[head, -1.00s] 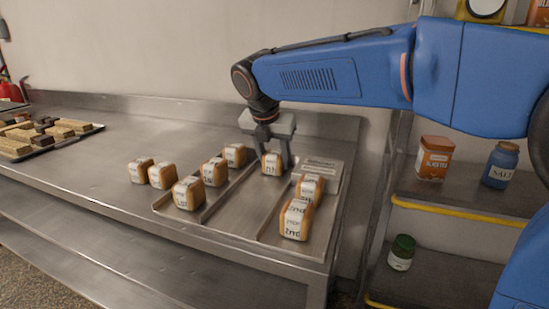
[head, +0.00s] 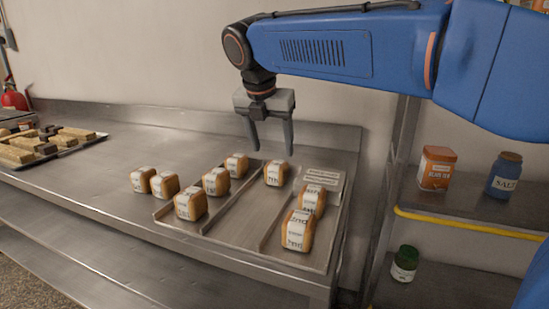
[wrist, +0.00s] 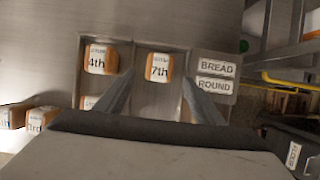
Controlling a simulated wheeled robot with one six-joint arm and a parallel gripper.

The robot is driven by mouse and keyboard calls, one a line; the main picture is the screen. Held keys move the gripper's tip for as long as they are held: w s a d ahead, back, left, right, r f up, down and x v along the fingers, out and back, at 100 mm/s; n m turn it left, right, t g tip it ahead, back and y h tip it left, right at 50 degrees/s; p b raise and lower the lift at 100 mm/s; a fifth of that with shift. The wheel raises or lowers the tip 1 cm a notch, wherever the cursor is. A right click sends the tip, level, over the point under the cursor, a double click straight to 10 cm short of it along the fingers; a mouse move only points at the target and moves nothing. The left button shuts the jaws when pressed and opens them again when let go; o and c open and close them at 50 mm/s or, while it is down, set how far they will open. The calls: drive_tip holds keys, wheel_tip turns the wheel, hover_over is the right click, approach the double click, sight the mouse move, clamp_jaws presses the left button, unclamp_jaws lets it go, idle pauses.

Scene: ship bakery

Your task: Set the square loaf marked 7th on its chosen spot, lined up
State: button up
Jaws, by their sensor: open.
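The square loaf marked 7th (wrist: 159,68) stands upright at the back end of the tray's middle lane; it also shows in the head view (head: 275,173). It looks roughly square to the lane, with nothing holding it. My gripper (head: 271,148) is open and empty, raised above and behind the loaf. In the wrist view its fingers (wrist: 155,98) spread either side below the loaf, apart from it. The metal tray (head: 232,229) has three lanes split by low dividers. The loaf marked 4th (wrist: 98,60) stands in the lane to the left.
Several loaves fill the left lane; two stand in the right lane, the front one marked 2nd (head: 297,231). Two loaves (head: 154,182) sit on the counter left of the tray. A BREAD ROUND label plate (wrist: 214,76) lies at the right lane's back. Shelves (head: 460,205) stand right.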

drive_tip(key=shift+v, duration=1.5)
drive_tip(key=s+d+f+m, duration=0.1)
drive_tip(key=d+m, duration=0.1)
drive_tip(key=d, duration=0.2)
drive_tip(key=s+d+f+m, duration=0.1)
drive_tip(key=d+m, duration=0.2)
drive_tip(key=d, duration=0.1)
drive_tip(key=s+d+f+m, duration=0.1)
drive_tip(key=s+d+m, duration=0.1)
drive_tip(key=d, duration=0.2)
drive_tip(key=shift+f+g+y, duration=0.3)
drive_tip(key=shift+f, duration=0.1)
drive_tip(key=s+d+f+m+t+y, duration=0.1)
drive_tip(key=s+d+f+m, duration=1.8)
drive_tip(key=s+f+m, duration=0.3)
drive_tip(key=m, duration=0.3)
drive_tip(key=shift+d+f, duration=0.2)
drive_tip(key=shift+f, duration=0.2)
